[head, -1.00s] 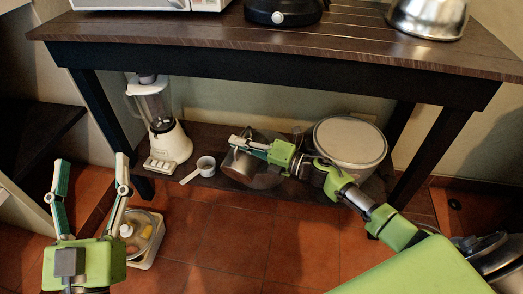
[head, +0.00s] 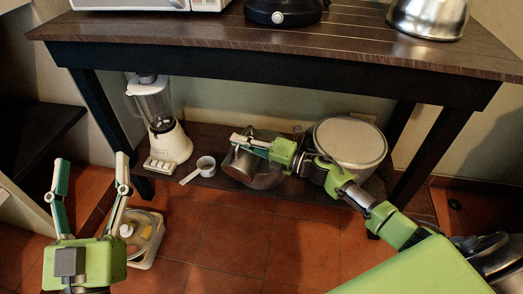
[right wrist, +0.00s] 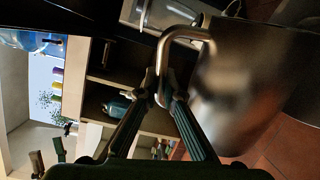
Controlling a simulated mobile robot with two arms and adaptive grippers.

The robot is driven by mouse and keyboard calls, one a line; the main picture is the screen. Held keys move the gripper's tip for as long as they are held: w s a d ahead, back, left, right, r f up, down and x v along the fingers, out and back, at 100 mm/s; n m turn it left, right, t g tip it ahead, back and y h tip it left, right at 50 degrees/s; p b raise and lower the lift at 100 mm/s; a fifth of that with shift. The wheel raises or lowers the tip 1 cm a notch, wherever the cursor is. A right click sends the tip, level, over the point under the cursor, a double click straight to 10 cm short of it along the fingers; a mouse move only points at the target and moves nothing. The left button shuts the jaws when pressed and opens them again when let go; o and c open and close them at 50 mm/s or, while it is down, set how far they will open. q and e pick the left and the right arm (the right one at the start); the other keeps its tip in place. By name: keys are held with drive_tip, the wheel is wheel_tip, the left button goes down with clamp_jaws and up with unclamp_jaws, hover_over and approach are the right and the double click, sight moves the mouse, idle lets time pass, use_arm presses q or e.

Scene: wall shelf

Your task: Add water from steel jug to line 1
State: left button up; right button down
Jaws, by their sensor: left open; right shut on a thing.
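The steel jug (head: 262,172) is at the lower shelf, partly hidden behind my right gripper (head: 248,142). In the right wrist view, the jug's shiny body (right wrist: 237,85) fills the right side, and my right gripper (right wrist: 165,95) is shut on its curved handle (right wrist: 166,62). I cannot tell whether the jug touches the shelf, nor whether water is in it. A small white measuring cup (head: 206,167) with a handle stands on the shelf left of the jug. No line marking is readable on it. My left gripper (head: 91,175) is open and empty, low at left.
A white blender (head: 167,139) stands left of the cup. A large lidded pot (head: 350,143) stands right of the jug, behind my right arm. The tabletop (head: 250,38) overhangs the shelf.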

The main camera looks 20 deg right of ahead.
use_arm(q)
drive_tip(key=shift+s+r, duration=0.2)
drive_tip(key=shift+r, duration=0.2)
use_arm(e)
drive_tip(key=shift+w+d+r+m, duration=0.2)
drive_tip(key=shift+w+d+m, duration=0.3)
drive_tip(key=shift+w+d, duration=0.25)
idle(1.1)
use_arm(q)
drive_tip(key=shift+f, duration=0.1)
drive_tip(key=shift+w+f, duration=0.2)
drive_tip(key=shift+f, duration=0.05)
use_arm(e)
drive_tip(key=shift+d, duration=0.15)
use_arm(q)
drive_tip(key=shift+f, duration=0.15)
use_arm(e)
drive_tip(key=shift+r, duration=0.1)
use_arm(q)
drive_tip(key=shift+w+f, duration=0.15)
drive_tip(key=shift+f, duration=0.05)
use_arm(e)
drive_tip(key=shift+w, duration=0.1)
use_arm(q)
drive_tip(key=shift+f+y, duration=0.15)
drive_tip(key=shift+y, duration=0.15)
use_arm(e)
drive_tip(key=shift+d, duration=0.1)
